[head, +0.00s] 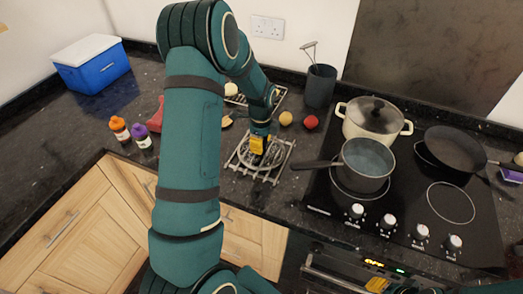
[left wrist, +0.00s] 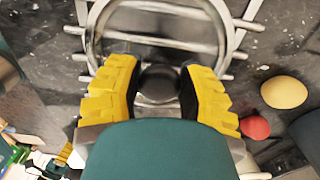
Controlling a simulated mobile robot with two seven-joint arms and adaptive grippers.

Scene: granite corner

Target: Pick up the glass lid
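The glass lid (left wrist: 92,45) has a metal rim and a dark round knob (left wrist: 160,84). In the head view the lid (head: 246,160) is on a metal rack on the counter, partly covered by my left gripper (head: 258,146). In the left wrist view the yellow fingers of my left gripper (left wrist: 160,80) are at both sides of the knob and appear closed on it. The lid seems to be at rack level. Yellow parts of my right gripper (head: 377,285) show at the bottom edge of the head view; its fingers are not clear.
The metal rack (head: 276,170) sits left of the hob. A grey saucepan (head: 362,165), a lidded cream pot (head: 373,119) and a dark pan (head: 450,150) are on the hob. A yellow ball (head: 286,118) and a red ball (head: 311,122) lie behind the rack, near a utensil holder (head: 320,87).

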